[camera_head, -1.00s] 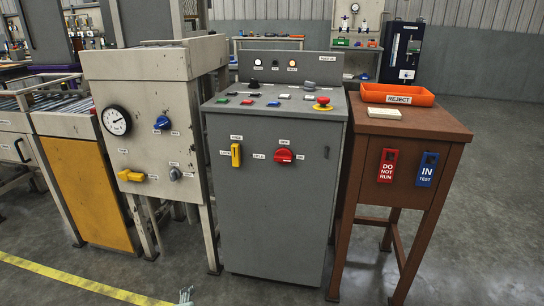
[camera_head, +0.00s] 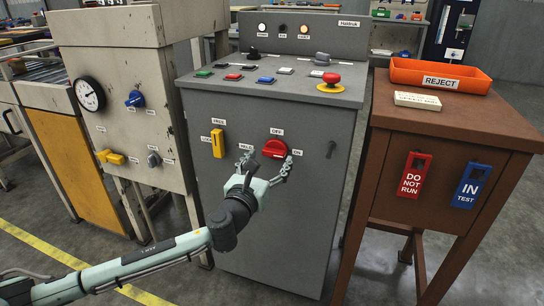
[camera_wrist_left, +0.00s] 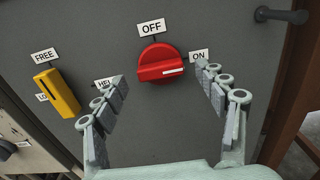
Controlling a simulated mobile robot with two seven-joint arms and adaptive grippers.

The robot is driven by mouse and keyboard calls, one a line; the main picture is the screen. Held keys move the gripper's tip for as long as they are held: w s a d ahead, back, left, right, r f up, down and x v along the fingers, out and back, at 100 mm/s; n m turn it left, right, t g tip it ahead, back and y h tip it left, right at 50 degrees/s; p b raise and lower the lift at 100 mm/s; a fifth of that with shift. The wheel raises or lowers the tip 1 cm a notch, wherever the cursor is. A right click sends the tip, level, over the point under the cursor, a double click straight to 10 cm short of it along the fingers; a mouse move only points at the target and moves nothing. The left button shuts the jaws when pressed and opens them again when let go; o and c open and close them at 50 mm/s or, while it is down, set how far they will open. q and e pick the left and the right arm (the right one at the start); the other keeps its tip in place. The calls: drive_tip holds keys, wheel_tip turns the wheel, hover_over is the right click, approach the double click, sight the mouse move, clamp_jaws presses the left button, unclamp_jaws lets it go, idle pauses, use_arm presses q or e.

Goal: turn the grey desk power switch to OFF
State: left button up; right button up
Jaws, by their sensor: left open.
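The power switch is a red rotary knob (camera_head: 274,149) on the front of the grey desk (camera_head: 262,200). It also shows in the left wrist view (camera_wrist_left: 160,62), with an OFF label (camera_wrist_left: 151,28) above, an ON label (camera_wrist_left: 199,55) to the right and a partly hidden label to the left. The knob's white mark points right, toward ON. My left gripper (camera_head: 268,165) is open just in front of the knob. In the left wrist view its fingers (camera_wrist_left: 163,82) are spread to the lower left and lower right of the knob, apart from it. My right gripper is not in view.
A yellow handle (camera_head: 218,143) with FREE above it is left of the knob. A dark peg (camera_wrist_left: 280,15) sticks out to the right. A red emergency button (camera_head: 331,80) is on the desk top. A brown stand (camera_head: 440,215) with hanging tags is at the right.

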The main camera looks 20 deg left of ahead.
use_arm(q)
drive_tip(key=shift+w, duration=1.1)
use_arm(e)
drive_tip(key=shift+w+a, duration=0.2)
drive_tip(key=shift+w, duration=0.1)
use_arm(q)
drive_tip(key=shift+c, duration=0.3)
drive_tip(key=c, duration=1.1)
